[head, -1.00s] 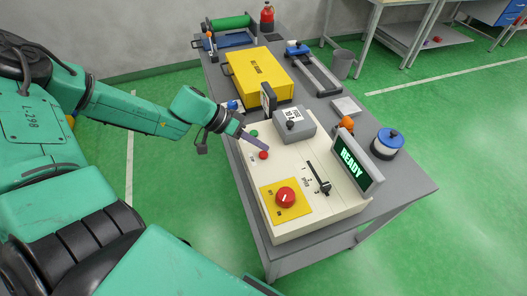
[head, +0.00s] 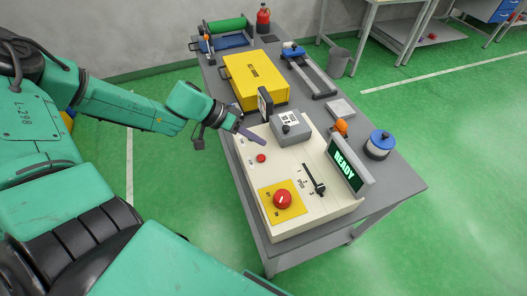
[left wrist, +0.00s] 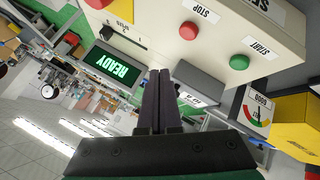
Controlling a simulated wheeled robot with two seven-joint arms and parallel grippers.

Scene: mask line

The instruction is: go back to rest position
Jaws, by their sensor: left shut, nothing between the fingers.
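My left gripper (head: 262,140) is shut and empty, its thin dark fingers together, over the left edge of the cream control box (head: 308,212). The fingers also show in the left wrist view (left wrist: 159,75), pointing up at the picture's middle. In the head view the tips are just above the red stop button (head: 261,158) and apart from it. The green start button is hidden in the head view but shows in the left wrist view (left wrist: 239,62), near the stop button (left wrist: 188,31). My right gripper is not in view.
The control box bears a large red knob (head: 282,200), a black lever (head: 315,181), a grey block (head: 291,130) and a READY screen (head: 346,167). A yellow case (head: 255,80) and a blue-lidded tub (head: 380,144) stand on the grey table (head: 405,187).

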